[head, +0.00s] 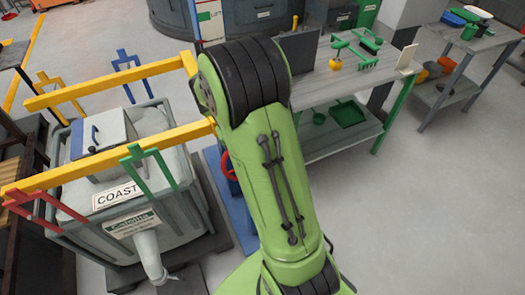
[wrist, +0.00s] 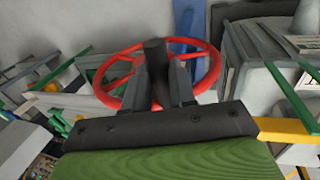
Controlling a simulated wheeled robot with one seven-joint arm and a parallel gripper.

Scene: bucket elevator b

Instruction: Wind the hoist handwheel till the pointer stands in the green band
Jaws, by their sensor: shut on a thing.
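The red handwheel (wrist: 214,68) fills the upper middle of the wrist view, in front of a blue post (wrist: 187,22). My gripper (wrist: 162,75) is shut on the wheel's dark upright handle (wrist: 155,50), which stands between the two fingers. In the head view only a small red arc of the handwheel (head: 226,165) shows beside the blue post (head: 222,192). My green arm covers the rest, and my gripper is hidden there. I can make out neither the pointer nor the green band in either view.
A large grey bin (head: 85,225) with yellow rails (head: 110,85) stands to the left of my arm. A grey workbench (head: 308,92) with green tools stands behind it to the right. A smaller table (head: 465,42) is farther right. The right floor is clear.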

